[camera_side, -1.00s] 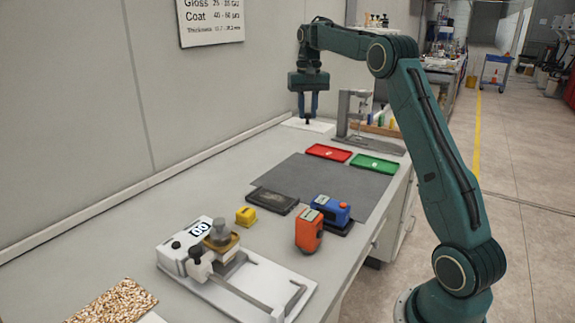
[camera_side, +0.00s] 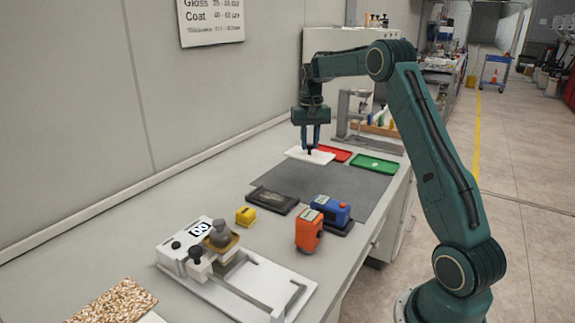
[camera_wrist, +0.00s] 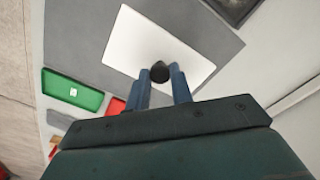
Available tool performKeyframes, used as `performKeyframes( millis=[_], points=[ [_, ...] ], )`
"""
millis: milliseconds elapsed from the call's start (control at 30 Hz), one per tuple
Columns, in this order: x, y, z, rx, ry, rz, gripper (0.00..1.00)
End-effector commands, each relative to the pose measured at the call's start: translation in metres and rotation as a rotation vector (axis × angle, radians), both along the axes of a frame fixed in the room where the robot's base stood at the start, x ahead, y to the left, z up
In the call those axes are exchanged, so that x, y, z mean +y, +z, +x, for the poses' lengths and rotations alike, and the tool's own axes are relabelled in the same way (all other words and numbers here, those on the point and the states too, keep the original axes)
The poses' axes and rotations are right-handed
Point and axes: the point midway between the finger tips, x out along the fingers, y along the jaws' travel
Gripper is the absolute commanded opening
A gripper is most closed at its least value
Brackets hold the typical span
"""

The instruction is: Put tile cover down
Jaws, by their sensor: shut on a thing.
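The tile cover is a thin white plate (camera_side: 303,155) with a dark knob. My gripper (camera_side: 311,148) is shut on the knob and holds the cover level. In the side view the cover is over the back left part of the grey mat (camera_side: 350,180), and it looks raised above it. In the wrist view the white cover (camera_wrist: 135,45) lies beyond my fingertips (camera_wrist: 163,78), with the black knob between them. The cover hides part of the red tray (camera_side: 338,154).
A green tray (camera_side: 375,165) lies beside the red one. A dark panel (camera_side: 273,200) lies on the mat's front left edge. Blue (camera_side: 331,211) and orange (camera_side: 309,231) devices, a yellow block (camera_side: 245,216) and a white coater (camera_side: 235,265) stand nearer. The mat's middle is clear.

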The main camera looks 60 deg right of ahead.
Motion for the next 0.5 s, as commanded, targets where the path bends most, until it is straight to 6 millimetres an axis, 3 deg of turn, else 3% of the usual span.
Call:
performKeyframes(
  millis=[200,500],
  points=[
    [0.000,-0.040,0.000,0.001,0.000,0.001,0.00],
    [0.000,-0.059,0.000,-0.001,0.000,-0.001,0.00]
  ],
)
